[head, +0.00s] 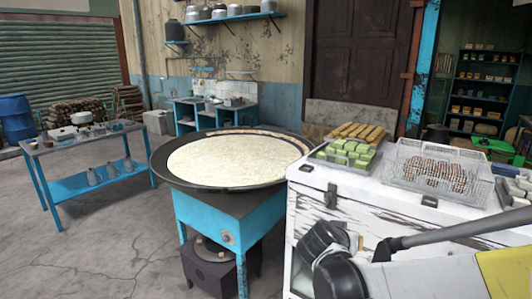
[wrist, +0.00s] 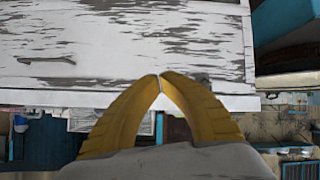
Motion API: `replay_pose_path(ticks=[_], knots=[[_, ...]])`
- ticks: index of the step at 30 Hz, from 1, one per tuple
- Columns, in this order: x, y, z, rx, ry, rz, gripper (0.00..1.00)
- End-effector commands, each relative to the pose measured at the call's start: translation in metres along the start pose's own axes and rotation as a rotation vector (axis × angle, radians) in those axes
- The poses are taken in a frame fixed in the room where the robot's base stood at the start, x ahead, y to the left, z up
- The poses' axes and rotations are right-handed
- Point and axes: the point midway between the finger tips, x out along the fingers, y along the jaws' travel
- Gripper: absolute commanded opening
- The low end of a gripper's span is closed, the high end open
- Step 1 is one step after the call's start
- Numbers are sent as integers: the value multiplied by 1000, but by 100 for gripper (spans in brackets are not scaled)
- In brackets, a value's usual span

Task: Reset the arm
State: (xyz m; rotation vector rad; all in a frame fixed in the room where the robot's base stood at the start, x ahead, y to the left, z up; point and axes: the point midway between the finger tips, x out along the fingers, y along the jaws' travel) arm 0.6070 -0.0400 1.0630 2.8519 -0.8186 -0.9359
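My gripper (wrist: 160,78) shows in the wrist view as two curved yellow fingers. Their tips meet, with nothing held between them. A worn white cabinet front with a small handle (wrist: 47,60) fills the upper part of that view, beyond the fingertips. In the head view, part of my own arm shows at the lower right, in front of the white cabinet (head: 308,213). I cannot make out the fingertips there.
A wide dark pan (head: 163,176) of pale milk stands on a blue stand (head: 200,212) left of the cabinet. The cabinet top carries green blocks (head: 350,148), yellow-brown bars (head: 357,132) and a wire basket (head: 398,165). A blue table (head: 75,186) stands at left. Floor is clear at front left.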

Motion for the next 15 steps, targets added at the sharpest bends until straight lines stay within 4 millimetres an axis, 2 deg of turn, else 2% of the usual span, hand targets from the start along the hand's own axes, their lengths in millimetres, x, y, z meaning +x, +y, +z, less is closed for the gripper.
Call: replay_pose_path(ticks=[1,6,10,15], knots=[[-16,16,6,-18,-43,-21,0],[-69,52,37,-90,-174,-131,0],[-111,71,68,-137,-247,-236,0],[-157,82,109,-184,-298,-374,0]])
